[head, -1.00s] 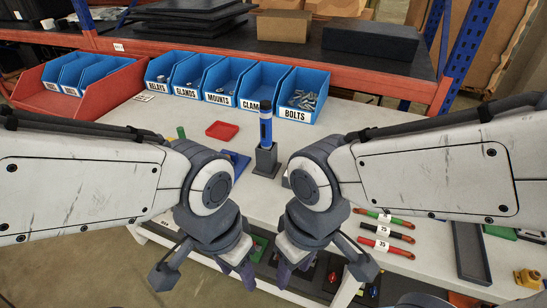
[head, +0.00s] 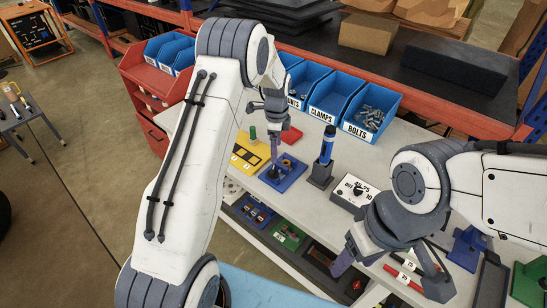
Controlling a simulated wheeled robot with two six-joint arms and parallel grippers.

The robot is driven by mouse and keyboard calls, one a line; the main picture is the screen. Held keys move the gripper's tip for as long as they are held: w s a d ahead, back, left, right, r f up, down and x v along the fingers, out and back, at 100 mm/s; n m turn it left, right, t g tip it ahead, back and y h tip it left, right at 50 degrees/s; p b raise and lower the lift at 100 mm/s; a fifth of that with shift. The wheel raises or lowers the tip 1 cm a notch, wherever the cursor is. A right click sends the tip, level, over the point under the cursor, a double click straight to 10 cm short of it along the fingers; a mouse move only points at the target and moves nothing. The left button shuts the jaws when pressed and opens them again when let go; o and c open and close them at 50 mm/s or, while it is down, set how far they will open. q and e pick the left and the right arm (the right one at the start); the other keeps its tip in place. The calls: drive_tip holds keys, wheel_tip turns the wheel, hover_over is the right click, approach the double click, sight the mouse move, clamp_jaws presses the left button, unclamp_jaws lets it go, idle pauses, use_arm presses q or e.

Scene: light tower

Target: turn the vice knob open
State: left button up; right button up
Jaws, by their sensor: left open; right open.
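A blue fixture (head: 290,181) with a dark knob-like part on it sits on the white bench in the head view. A second blue piece (head: 468,250) stands at the right, partly behind my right arm; I cannot tell for certain which is the vice. My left gripper (head: 275,152) points down just above the first blue fixture, open. Its fingertips are small in the view, and I cannot tell whether they touch the knob. My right gripper (head: 390,279) is open and empty over the bench's front edge, its fingers spread wide.
A blue torch-like tool (head: 327,147) stands upright in a dark holder right of the fixture. A yellow plate (head: 249,155) lies left of it. A white dial box (head: 355,194) is between the arms. Blue bins (head: 370,111) line the back.

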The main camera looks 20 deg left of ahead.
sight(273, 170)
use_arm(q)
drive_tip(key=f+p, duration=0.1)
drive_tip(key=f, duration=0.2)
drive_tip(key=a+f+p, duration=0.1)
drive_tip(key=f, duration=0.3)
drive_tip(key=f+p, duration=0.1)
drive_tip(key=f, duration=0.3)
drive_tip(key=shift+w+a+f+p, duration=0.1)
drive_tip(key=shift+w+a+p, duration=0.1)
drive_tip(key=shift+w+p, duration=0.15)
